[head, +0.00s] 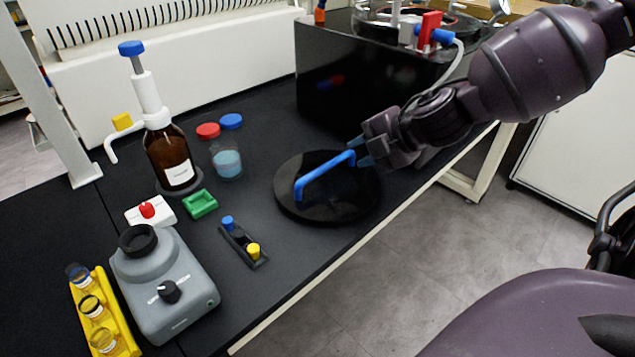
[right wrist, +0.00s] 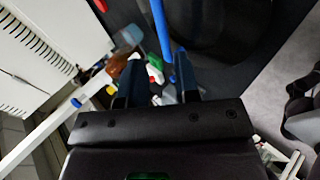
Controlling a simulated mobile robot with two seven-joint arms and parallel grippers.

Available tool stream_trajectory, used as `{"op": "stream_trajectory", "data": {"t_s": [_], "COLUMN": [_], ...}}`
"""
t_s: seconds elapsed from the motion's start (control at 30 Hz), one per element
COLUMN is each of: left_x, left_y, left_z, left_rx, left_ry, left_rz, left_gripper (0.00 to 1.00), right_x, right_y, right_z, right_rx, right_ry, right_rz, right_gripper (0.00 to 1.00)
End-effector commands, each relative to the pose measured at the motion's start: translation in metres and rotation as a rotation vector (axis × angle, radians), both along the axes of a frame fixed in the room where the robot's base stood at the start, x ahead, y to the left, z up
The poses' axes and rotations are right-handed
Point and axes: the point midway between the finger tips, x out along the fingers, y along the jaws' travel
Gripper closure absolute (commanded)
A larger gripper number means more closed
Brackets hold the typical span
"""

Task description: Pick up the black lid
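The black lid (head: 335,208) is a round, dark disc lying flat on the black bench top near its front edge. A raised blue handle (head: 322,175) spans it; the handle also shows in the right wrist view (right wrist: 161,30). My right gripper (head: 361,152) is at the far right end of the handle, just above the lid. Its two blue fingers are apart, and the right wrist view shows the handle running past the gap between them (right wrist: 158,85). I cannot tell whether they touch it. My left gripper is not in view.
A black box-shaped machine (head: 350,90) stands behind the lid. To the left are a brown bottle (head: 170,155), a beaker with blue contents (head: 227,163), a grey mixer (head: 165,285) and a small dark rack (head: 243,243). Bench around the lid's left side is clear.

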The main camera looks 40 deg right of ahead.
Motion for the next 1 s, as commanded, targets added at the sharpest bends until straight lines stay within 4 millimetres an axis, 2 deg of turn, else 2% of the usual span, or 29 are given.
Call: {"op": "stream_trajectory", "data": {"t_s": [0.17,0.4,0.7,1.0], "left_x": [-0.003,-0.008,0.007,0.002], "left_y": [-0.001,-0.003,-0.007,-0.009], "left_z": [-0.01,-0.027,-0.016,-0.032], "left_rx": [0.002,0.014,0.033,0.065], "left_ry": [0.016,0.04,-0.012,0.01], "left_rz": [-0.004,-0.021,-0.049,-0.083], "left_gripper": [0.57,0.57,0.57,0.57], "right_x": [0.008,0.03,0.042,0.061], "right_y": [0.002,0.008,0.012,0.022], "right_z": [-0.011,-0.036,-0.041,-0.07], "right_rx": [-0.005,-0.005,-0.004,-0.005], "right_ry": [0.006,0.012,0.002,0.012], "right_rz": [0.001,0.001,0.001,0.003], "right_gripper": [0.71,0.71,0.71,0.71]}}
